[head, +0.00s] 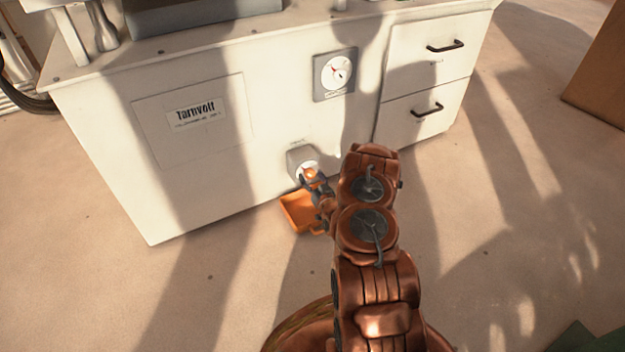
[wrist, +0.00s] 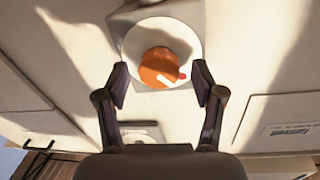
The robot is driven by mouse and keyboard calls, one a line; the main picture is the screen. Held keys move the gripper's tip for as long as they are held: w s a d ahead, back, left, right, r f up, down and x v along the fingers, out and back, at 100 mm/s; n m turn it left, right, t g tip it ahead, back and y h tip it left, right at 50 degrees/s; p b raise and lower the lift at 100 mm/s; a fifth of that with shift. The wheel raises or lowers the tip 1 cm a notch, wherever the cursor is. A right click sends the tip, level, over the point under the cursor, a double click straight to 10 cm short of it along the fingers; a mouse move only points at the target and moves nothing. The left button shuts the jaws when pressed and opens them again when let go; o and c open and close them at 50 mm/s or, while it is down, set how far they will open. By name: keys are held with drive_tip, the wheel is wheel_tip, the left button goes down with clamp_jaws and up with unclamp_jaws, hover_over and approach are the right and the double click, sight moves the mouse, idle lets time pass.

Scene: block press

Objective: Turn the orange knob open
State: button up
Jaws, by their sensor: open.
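The orange knob (wrist: 158,66) sits on a round white dial plate on the front of the white cabinet. It has a pale pointer bar and a small red tip at its lower right in the wrist view. My gripper (wrist: 160,80) is open, with one finger on each side of the knob and gaps visible between fingers and knob. In the head view, the knob (head: 310,173) shows low on the cabinet front, partly covered by my gripper (head: 314,180). Whether the fingertips reach past the knob's face is hard to tell.
An orange tray (head: 294,211) sits below the knob, partly behind my arm. A gauge (head: 336,73) is above, and two drawers (head: 429,78) with dark handles are at the right. A labelled panel (head: 187,125) is at the left. The floor around is mostly clear.

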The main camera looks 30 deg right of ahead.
drive_tip(key=shift+c, duration=0.4)
drive_tip(key=c, duration=1)
drive_tip(key=shift+d, duration=0.1)
drive_tip(key=shift+c, duration=0.4)
